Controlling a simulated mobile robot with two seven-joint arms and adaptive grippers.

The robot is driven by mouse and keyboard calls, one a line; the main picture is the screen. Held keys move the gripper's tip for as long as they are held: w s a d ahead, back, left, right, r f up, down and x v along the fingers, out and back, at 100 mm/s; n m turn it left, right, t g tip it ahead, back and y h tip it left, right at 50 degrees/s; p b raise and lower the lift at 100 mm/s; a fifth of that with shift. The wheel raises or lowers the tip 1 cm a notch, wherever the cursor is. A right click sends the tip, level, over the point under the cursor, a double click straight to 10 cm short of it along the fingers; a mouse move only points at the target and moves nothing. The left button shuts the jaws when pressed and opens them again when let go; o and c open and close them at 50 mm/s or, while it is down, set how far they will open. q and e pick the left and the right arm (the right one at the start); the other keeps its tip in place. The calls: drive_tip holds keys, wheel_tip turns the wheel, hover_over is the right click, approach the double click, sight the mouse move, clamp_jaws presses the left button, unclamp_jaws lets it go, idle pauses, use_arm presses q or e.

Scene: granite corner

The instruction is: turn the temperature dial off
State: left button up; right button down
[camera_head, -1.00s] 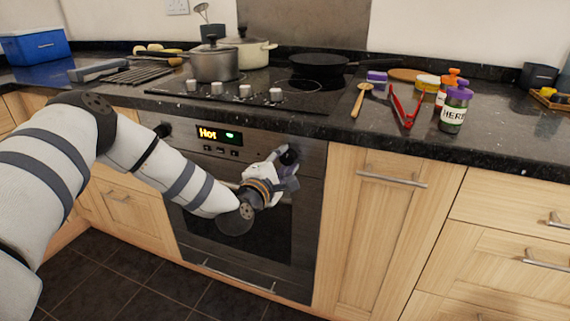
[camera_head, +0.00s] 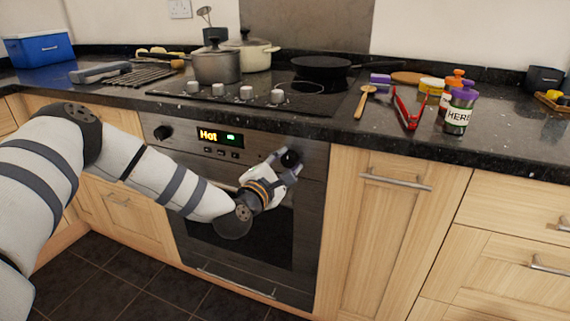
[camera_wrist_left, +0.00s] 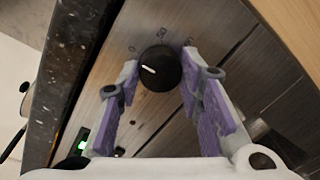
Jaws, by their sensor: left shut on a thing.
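The black round temperature dial (camera_head: 290,159) is at the right end of the oven's control panel. In the left wrist view the dial (camera_wrist_left: 159,68) shows a white pointer line, with small printed marks on the panel around it. My left gripper (camera_head: 283,164) reaches it from the lower left. Its purple-padded fingers (camera_wrist_left: 160,88) lie on both sides of the dial, shut on it. The oven display (camera_head: 220,136) reads "Hot" beside a green sign. My right gripper is not in view.
A second black dial (camera_head: 163,132) sits at the panel's left end. The dark granite worktop (camera_head: 330,128) overhangs just above the panel. A wooden cupboard door (camera_head: 385,240) stands to the right.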

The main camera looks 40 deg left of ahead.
use_arm(q)
drive_tip(key=o, duration=1.2)
drive_tip(key=v, duration=1.2)
